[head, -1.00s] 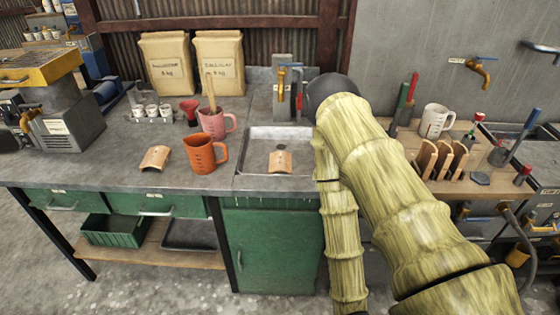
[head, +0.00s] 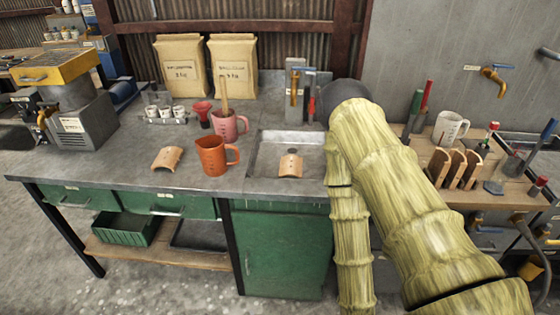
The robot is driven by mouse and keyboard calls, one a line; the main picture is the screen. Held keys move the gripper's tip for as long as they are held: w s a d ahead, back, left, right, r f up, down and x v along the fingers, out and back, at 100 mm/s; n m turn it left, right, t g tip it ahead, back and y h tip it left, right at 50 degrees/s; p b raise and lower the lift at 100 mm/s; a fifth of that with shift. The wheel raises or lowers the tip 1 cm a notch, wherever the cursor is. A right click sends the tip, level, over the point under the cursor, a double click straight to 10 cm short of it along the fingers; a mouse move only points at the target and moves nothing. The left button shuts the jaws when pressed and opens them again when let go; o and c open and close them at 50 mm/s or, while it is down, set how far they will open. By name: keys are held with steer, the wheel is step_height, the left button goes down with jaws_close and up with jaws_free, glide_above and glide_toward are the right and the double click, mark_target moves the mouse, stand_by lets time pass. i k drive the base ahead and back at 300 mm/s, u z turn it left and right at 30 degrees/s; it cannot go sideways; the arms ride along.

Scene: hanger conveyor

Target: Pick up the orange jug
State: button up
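The orange jug (head: 211,157) stands upright near the front edge of the grey worktop, with its handle to the right. A pink jug (head: 226,127) with a wooden stick in it stands just behind it. My arm, in a yellow-green sleeve, rises from the lower right towards the back of the bench and ends in view at a dark rounded part beside the sink. My gripper itself is not visible, so its state and its distance to the jug do not show.
A curved tan piece (head: 167,158) lies left of the jug, and another (head: 291,164) lies in the shallow sink (head: 257,160). A red funnel (head: 202,112), small cups (head: 165,112) and two paper bags (head: 232,66) stand behind. Bare worktop (head: 100,165) lies at left.

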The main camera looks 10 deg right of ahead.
mark_target(221, 156)
steer(key=u, duration=0.4)
steer(key=k, duration=1.1)
steer(key=u, duration=1.35)
steer(key=i, duration=1.2)
steer(key=z, duration=0.85)
steer(key=i, duration=0.25)
steer(key=z, duration=0.4)
